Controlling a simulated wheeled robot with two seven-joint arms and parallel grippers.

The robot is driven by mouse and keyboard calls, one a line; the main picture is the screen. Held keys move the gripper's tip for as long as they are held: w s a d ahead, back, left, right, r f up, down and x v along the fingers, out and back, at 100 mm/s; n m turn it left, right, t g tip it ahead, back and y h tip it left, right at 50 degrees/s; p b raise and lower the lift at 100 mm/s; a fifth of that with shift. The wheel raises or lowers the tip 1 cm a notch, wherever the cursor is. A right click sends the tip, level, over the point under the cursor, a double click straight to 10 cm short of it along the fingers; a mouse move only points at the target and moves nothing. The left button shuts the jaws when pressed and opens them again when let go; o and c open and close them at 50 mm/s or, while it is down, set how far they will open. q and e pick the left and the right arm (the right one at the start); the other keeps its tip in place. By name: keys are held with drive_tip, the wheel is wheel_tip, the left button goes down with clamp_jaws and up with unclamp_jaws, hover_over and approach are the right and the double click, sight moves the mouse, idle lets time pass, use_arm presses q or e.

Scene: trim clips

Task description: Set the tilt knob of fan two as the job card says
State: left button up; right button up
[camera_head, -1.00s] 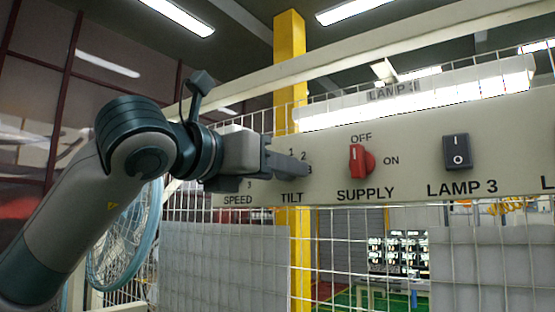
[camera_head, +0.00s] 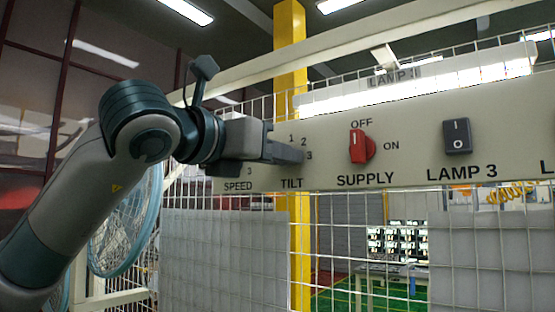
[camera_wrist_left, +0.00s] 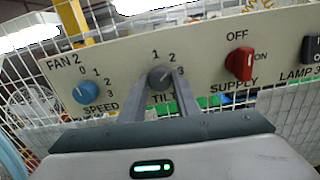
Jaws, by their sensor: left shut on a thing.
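The tilt knob of fan two (camera_wrist_left: 160,77) is a dark grey round knob above the word TILT, with marks 1, 2 and 3 around it. My left gripper (camera_wrist_left: 161,88) is shut on it, one finger on each side. In the head view the left gripper (camera_head: 288,152) covers the knob, reaching the panel from the left. The knob's pointer is too small to read surely. The job card is not recognisable in either view. My right gripper is not in view.
The beige control panel (camera_head: 410,125) carries a blue speed knob (camera_wrist_left: 86,91) left of the tilt knob. To the right are a red supply knob (camera_head: 358,146) and a black lamp 3 switch (camera_head: 457,136). A wire mesh fence (camera_head: 345,230) stands below and behind.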

use_arm(q)
drive_tip(key=shift+a+m+b, duration=0.1)
drive_tip(key=shift+m+b, duration=3.05)
drive_tip(key=shift+m, duration=1.05)
drive_tip(key=o, duration=1)
drive_tip(key=shift+o, duration=0.2)
